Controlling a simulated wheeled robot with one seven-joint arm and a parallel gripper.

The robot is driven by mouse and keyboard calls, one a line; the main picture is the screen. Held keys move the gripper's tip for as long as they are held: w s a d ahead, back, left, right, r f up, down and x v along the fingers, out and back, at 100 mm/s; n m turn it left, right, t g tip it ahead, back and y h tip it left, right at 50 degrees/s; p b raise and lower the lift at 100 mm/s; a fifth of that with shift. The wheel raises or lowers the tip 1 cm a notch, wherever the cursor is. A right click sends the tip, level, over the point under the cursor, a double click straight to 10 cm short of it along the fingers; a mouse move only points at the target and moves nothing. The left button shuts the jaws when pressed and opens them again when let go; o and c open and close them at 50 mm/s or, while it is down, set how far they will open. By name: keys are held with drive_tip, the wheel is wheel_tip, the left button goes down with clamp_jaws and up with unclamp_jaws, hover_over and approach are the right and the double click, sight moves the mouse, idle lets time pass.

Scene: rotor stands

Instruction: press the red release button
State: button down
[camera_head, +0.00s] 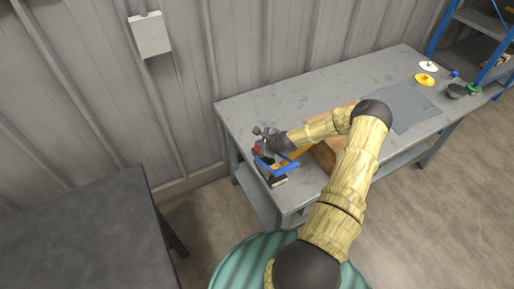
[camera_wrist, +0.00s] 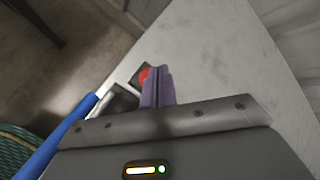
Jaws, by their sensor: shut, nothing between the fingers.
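The red release button (camera_wrist: 144,73) shows in the wrist view just left of my gripper's fingertips, partly covered by them. In the head view the red button (camera_head: 256,150) is a small red spot at the left end of the workbench, beside my gripper (camera_head: 262,136). My gripper also shows in the wrist view (camera_wrist: 157,72), with its purple fingers together and nothing between them. The fingertips overlap the button's edge in the picture; I cannot tell whether they touch it. A device with a blue frame (camera_head: 284,168) stands by the button.
The grey workbench (camera_head: 245,112) carries a brown board (camera_head: 322,155), a grey mat (camera_head: 405,108), and white (camera_head: 428,66) and yellow (camera_head: 424,79) discs at its far right. A dark table (camera_head: 85,225) stands at left. The wall is close behind the bench.

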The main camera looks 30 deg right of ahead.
drive_tip(key=shift+r, duration=0.15)
drive_tip(key=shift+r+p, duration=1.7)
drive_tip(key=shift+r, duration=0.8)
drive_tip(key=s+a+r+n+g, duration=0.5)
drive_tip(key=s+a+r+n, duration=0.4)
drive_tip(key=a+n, duration=0.35)
drive_tip(key=s+a+r+n+h, duration=0.1)
drive_tip(key=s+a+r+n, duration=0.2)
drive_tip(key=s+r+n, duration=0.3)
drive_tip(key=s+a+r+n+g+h, duration=0.1)
drive_tip(key=s+a+r+n, duration=0.2)
drive_tip(key=s+r, duration=0.8)
drive_tip(key=n, duration=0.2)
drive_tip(key=shift+n, duration=0.35)
